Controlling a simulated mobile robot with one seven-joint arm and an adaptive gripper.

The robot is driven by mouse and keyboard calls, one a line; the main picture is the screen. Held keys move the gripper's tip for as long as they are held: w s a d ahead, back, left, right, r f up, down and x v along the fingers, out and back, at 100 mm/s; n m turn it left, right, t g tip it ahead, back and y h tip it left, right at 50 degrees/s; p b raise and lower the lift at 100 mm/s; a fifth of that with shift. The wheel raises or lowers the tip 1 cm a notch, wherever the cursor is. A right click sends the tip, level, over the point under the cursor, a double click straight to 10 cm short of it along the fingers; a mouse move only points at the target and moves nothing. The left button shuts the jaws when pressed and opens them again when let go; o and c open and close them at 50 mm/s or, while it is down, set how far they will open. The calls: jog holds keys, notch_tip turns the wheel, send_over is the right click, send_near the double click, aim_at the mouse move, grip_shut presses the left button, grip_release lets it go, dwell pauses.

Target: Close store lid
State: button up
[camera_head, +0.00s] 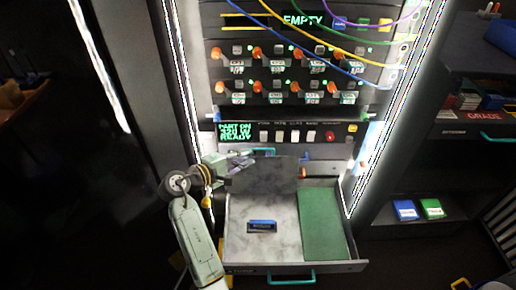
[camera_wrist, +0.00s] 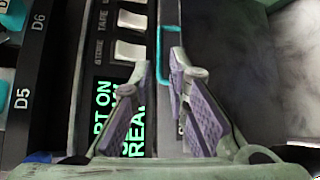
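A cyan handle (camera_head: 262,150) sits under the lit control strip, at the top edge of a grey upright panel (camera_head: 270,175) that appears to be the raised store lid. The panel stands behind an open drawer. My gripper (camera_head: 245,160) is at the left end of this handle. In the wrist view my gripper (camera_wrist: 160,90) is open, with purple pads on either side of a gap. The cyan handle (camera_wrist: 160,55) shows just beyond the fingertips, near the gap. Whether a finger touches it I cannot tell.
Switches and a green "READY" display (camera_head: 235,132) are above. Cables hang across the upper panel. A shelf unit (camera_head: 470,165) stands at right.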

jog(key=p+x, duration=0.1)
jog(key=x, duration=0.5)
jog(key=shift+w+d+f, duration=0.1)
jog(key=shift+w+d, duration=0.05)
jog(key=shift+w, duration=0.05)
grip_shut()
dwell(0.5)
